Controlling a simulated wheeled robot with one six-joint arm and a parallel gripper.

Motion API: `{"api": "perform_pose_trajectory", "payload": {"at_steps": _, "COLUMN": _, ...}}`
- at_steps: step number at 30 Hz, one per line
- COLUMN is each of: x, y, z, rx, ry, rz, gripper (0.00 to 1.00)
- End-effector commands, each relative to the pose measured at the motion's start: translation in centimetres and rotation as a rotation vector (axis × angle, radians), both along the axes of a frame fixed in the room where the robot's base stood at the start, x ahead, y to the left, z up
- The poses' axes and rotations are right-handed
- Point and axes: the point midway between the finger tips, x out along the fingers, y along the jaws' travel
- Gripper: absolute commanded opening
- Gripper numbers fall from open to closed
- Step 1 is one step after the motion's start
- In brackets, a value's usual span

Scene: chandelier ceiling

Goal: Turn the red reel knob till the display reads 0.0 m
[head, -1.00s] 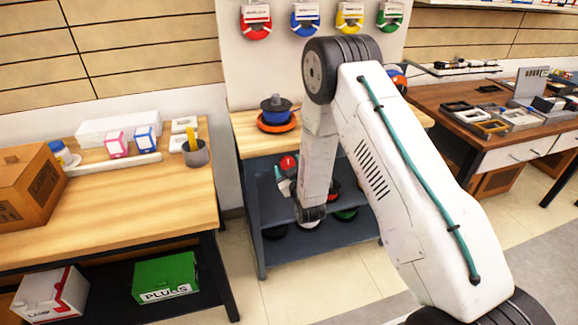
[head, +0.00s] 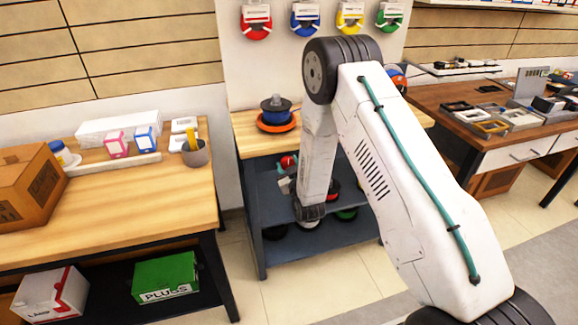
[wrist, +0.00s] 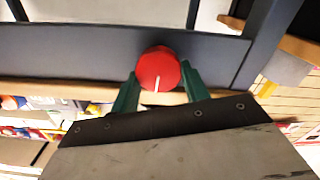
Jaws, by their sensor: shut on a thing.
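The round red knob (wrist: 158,70) with a white pointer line stands on a dark blue-grey panel edge in the wrist view. The white line points toward the bottom of that picture. My gripper (wrist: 159,80) has its green fingers on either side of the knob and is shut on it. In the head view the red knob (head: 287,160) shows in part at the front of the workbench, left of my forearm. My gripper is mostly hidden there. No display reading can be seen in either view.
The wooden-topped bench (head: 243,130) holds a blue and orange reel stack (head: 277,118). Its lower shelf (head: 352,229) holds more reels. Colored reels hang on the wall behind.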

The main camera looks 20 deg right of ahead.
Motion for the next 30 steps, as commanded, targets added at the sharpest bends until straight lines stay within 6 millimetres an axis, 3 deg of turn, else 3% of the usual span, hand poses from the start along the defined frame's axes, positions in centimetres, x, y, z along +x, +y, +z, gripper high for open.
{"api": "perform_pose_trajectory", "payload": {"at_steps": 30, "x": -0.02, "y": -0.56, "z": -0.06, "rx": 0.844, "ry": 0.0, "rz": -0.001, "gripper": 0.23}}
